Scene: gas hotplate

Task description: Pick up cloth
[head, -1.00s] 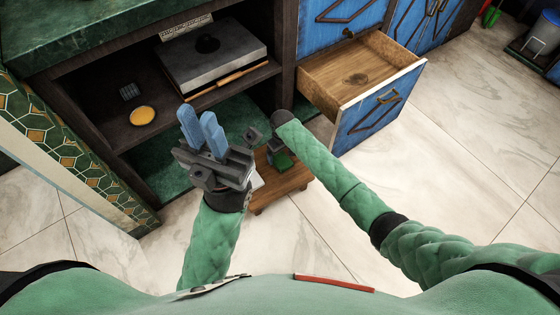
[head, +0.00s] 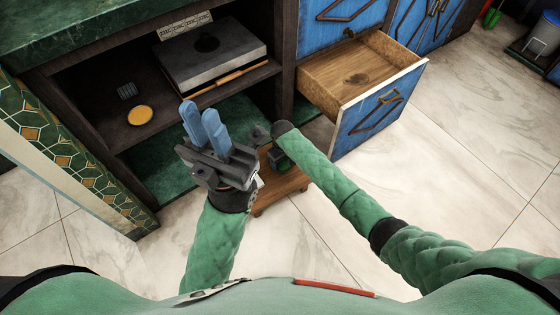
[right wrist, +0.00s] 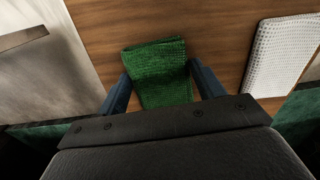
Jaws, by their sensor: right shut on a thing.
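A green cloth (right wrist: 160,75) with a woven texture lies over a wooden surface in the right wrist view, between the two blue fingers of my right gripper (right wrist: 162,84). The right gripper is shut on it.
The low wooden stand (head: 284,191) bears the cloth, with a white textured piece (right wrist: 283,55) beside it. An open drawer (head: 357,78) juts out at the right. The shelf holds a grey box-like appliance (head: 210,60) and a yellow round dish (head: 138,115).

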